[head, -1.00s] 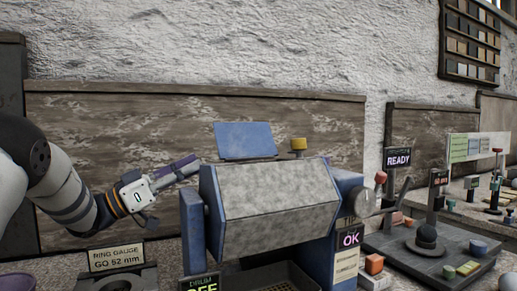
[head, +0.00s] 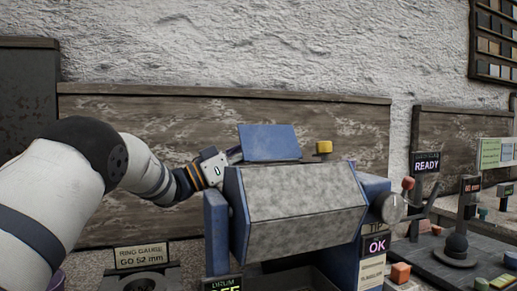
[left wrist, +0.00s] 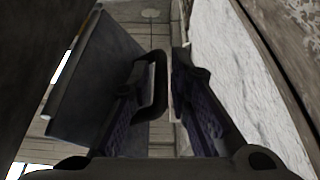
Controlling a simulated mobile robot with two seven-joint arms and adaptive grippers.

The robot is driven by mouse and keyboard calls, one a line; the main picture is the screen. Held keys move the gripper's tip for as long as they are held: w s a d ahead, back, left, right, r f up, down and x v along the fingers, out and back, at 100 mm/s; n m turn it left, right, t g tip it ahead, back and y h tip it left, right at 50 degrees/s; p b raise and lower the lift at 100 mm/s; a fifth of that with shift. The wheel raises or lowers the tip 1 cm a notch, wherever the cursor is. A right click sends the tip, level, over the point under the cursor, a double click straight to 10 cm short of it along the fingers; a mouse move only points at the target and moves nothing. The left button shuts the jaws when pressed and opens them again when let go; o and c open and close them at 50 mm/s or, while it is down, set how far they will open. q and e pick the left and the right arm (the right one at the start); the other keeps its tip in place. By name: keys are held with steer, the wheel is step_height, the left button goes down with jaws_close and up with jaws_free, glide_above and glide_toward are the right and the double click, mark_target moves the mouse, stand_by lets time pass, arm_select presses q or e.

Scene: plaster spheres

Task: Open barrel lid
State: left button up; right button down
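The grey faceted barrel (head: 300,205) lies sideways between blue side supports. A blue flat panel (head: 268,143), which looks like the lid, stands tilted behind its top edge. My left gripper (left wrist: 163,80) reaches in behind the barrel at the panel's left end; its fingertips are hidden in the head view. In the left wrist view the two purple-grey fingers come close together around a dark looped bar (left wrist: 162,90), perhaps a handle, beside a dark panel (left wrist: 90,85). I cannot tell whether they grip the bar. My right gripper is out of view.
A yellow knob (head: 323,147) stands behind the barrel's top. A round grey dial (head: 390,207) with a red-tipped lever is at its right. A ring gauge sign (head: 141,256) stands front left. A wooden board and rough wall stand behind.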

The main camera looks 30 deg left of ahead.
arm_select(q)
jaws_close()
steer(key=shift+s+d+r+m+g+h, duration=0.15)
steer(key=shift+r+m+g+h, duration=0.35)
steer(key=shift+m, duration=0.5)
steer(key=shift+s+d+r+m+g+h+p, duration=0.1)
steer(key=shift+r+m+g+h+p, duration=0.1)
steer(key=shift+m, duration=0.4)
steer(key=shift+s+d+r+m+g+h+p, duration=0.1)
steer(key=shift+r+m+p, duration=0.1)
steer(key=shift+m, duration=0.4)
jaws_free()
steer(key=shift+a+f, duration=0.1)
steer(key=shift+f, duration=0.05)
steer(key=v, duration=1.2)
